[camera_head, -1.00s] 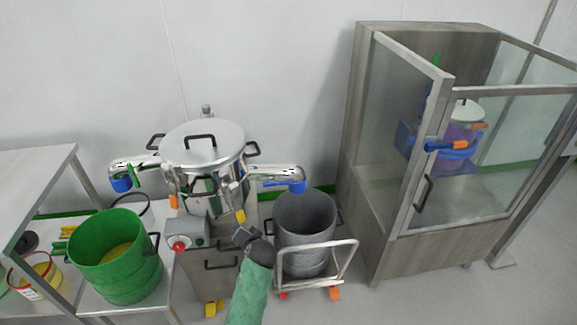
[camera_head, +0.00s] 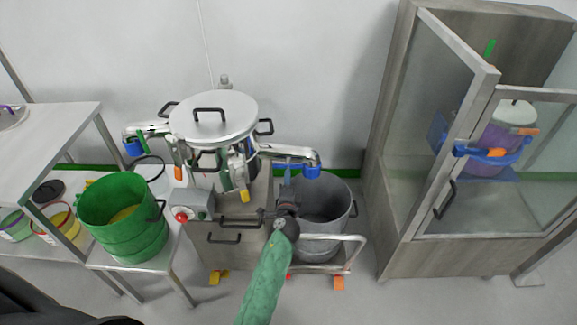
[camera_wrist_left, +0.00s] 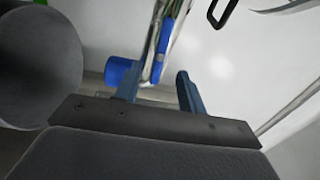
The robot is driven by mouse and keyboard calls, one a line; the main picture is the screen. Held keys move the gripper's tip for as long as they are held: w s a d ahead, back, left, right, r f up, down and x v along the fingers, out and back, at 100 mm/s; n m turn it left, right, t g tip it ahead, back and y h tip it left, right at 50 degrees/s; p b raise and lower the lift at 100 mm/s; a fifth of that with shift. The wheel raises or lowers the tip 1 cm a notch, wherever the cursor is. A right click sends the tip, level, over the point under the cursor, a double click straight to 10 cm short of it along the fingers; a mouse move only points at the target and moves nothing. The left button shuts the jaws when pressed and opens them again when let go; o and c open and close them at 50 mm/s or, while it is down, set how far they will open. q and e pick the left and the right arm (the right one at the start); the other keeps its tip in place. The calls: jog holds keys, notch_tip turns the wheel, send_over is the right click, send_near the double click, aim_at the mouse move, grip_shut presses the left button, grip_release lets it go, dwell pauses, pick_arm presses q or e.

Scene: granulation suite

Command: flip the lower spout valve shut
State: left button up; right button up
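The steel vessel (camera_head: 213,122) with a lidded top has a spout on each side. The right, lower-sitting spout (camera_head: 290,153) ends in a blue cap (camera_head: 312,172) and carries a blue lever. My left gripper (camera_head: 286,172) is just below this spout, above the grey bin. In the left wrist view, my left gripper (camera_wrist_left: 158,88) is open, with the blue lever (camera_wrist_left: 165,38) along the spout beyond the gap between its fingers. The blue cap (camera_wrist_left: 118,70) is behind the left finger. Contact with the lever cannot be told. My right gripper is out of view.
A grey bin (camera_head: 338,212) stands on a cart (camera_head: 335,262) beneath the spout. The left spout has a green lever (camera_head: 143,139). A green bucket (camera_head: 125,240) stands on a bench at left. A glass-sided cabinet (camera_head: 450,250) stands to the right.

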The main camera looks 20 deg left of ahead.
aim_at(288, 167)
pick_arm(q)
jog(key=shift+p+x, duration=0.85)
jog(key=shift+x, duration=2.95)
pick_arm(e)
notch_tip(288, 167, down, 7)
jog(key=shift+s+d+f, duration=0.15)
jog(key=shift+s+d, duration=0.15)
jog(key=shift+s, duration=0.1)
pick_arm(q)
jog(key=shift+f, duration=0.1)
grip_shut()
